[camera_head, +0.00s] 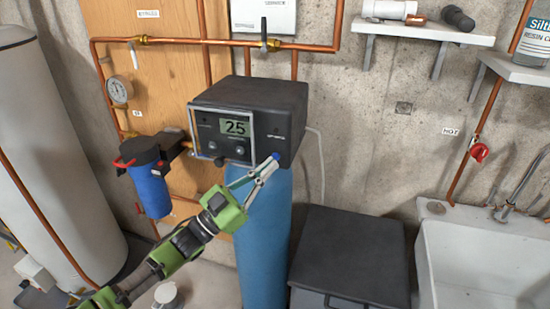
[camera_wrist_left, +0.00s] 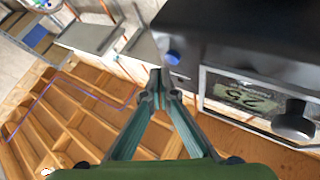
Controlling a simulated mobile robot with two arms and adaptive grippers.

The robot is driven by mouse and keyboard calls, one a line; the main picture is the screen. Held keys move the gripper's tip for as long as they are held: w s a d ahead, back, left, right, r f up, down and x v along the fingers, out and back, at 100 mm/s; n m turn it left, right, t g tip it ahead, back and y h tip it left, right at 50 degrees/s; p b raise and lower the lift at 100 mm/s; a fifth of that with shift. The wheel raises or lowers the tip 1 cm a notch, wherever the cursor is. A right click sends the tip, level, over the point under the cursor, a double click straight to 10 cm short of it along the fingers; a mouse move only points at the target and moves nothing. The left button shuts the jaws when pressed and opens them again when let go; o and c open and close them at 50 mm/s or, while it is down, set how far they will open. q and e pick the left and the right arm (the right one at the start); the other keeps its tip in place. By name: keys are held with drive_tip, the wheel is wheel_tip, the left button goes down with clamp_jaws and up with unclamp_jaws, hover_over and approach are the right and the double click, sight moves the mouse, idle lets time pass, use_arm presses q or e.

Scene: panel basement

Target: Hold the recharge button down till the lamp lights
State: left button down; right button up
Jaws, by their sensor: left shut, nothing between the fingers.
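The dark control box (camera_head: 250,98) sits on top of the blue tank, its display (camera_head: 235,127) reading 25. The display also shows in the left wrist view (camera_wrist_left: 246,97). A round blue button (camera_head: 276,156) is at the lower right of the box's front; it also shows in the left wrist view (camera_wrist_left: 173,57). My left gripper (camera_head: 268,167) is shut and empty, its tips right by the button. In the left wrist view its tips (camera_wrist_left: 160,88) appear just short of the button; I cannot tell whether they touch. I cannot make out a lit lamp. My right gripper is not in view.
The blue tank (camera_head: 262,235) stands below the box. A blue filter housing (camera_head: 151,186) and copper pipes are at the left. A dark-lidded bin (camera_head: 348,255) and a white sink (camera_head: 470,262) stand at the right. Wall shelves (camera_head: 425,31) are at the upper right.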

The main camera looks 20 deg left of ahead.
use_arm(q)
drive_tip(key=shift+w, duration=0.15)
drive_tip(key=shift+w+b, duration=0.3)
drive_tip(key=shift+w, duration=0.4)
idle(2.9)
drive_tip(key=shift+s, duration=0.15)
idle(0.7)
drive_tip(key=shift+s, duration=0.7)
